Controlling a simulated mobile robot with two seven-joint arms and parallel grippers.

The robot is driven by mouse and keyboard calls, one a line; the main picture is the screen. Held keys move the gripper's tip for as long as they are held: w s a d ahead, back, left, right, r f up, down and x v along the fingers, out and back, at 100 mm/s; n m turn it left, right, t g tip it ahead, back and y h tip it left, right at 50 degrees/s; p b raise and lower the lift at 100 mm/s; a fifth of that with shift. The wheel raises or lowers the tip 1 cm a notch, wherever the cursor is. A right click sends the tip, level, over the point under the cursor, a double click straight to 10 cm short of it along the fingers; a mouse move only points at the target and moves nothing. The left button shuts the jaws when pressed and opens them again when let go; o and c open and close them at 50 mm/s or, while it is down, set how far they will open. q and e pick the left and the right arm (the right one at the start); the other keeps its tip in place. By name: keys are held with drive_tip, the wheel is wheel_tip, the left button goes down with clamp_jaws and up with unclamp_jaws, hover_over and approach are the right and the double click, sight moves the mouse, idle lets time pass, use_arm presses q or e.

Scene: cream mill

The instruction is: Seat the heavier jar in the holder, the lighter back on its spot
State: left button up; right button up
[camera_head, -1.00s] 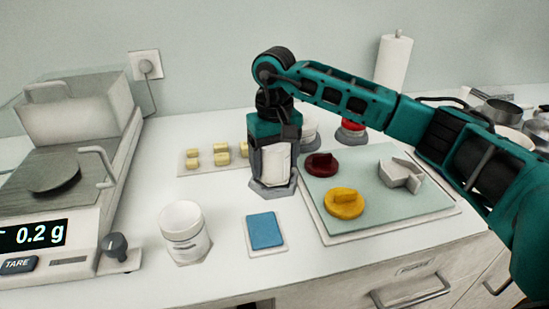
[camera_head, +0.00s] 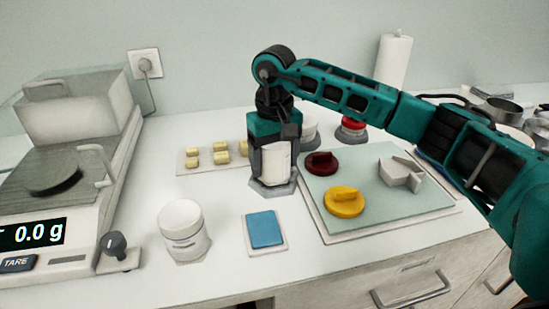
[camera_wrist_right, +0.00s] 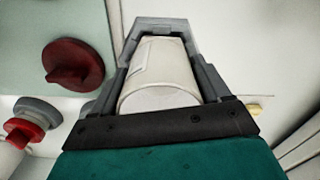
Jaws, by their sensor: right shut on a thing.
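My right gripper (camera_head: 272,165) points down and is shut on a white jar (camera_head: 275,162). The jar stands upright at the grey holder (camera_head: 272,188); I cannot tell whether it is fully seated. A second white jar (camera_head: 183,232) with a lid stands upright on the counter at the front left, on a pale spot. The scale (camera_head: 33,234) at the left reads 0.0 g and its round pan is empty. My left gripper is not in view.
A blue pad (camera_head: 265,230) lies in front of the holder. A tray (camera_head: 200,167) of yellowish blocks is behind it. At the right, a mat (camera_head: 385,208) carries dark red, yellow and grey pieces. A red-topped button (camera_head: 352,127) stands behind.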

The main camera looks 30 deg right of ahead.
use_arm(q)
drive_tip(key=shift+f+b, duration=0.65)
drive_tip(key=shift+b, duration=0.05)
use_arm(e)
drive_tip(key=shift+f, duration=0.6)
idle(0.7)
drive_tip(key=o, duration=1.1)
drive_tip(key=shift+o, duration=0.2)
wheel_tip(320, 180, up, 3)
drive_tip(key=shift+r, duration=0.1)
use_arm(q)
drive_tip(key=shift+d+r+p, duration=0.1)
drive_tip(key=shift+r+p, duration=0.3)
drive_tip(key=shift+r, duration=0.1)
use_arm(e)
wheel_tip(320, 180, up, 10)
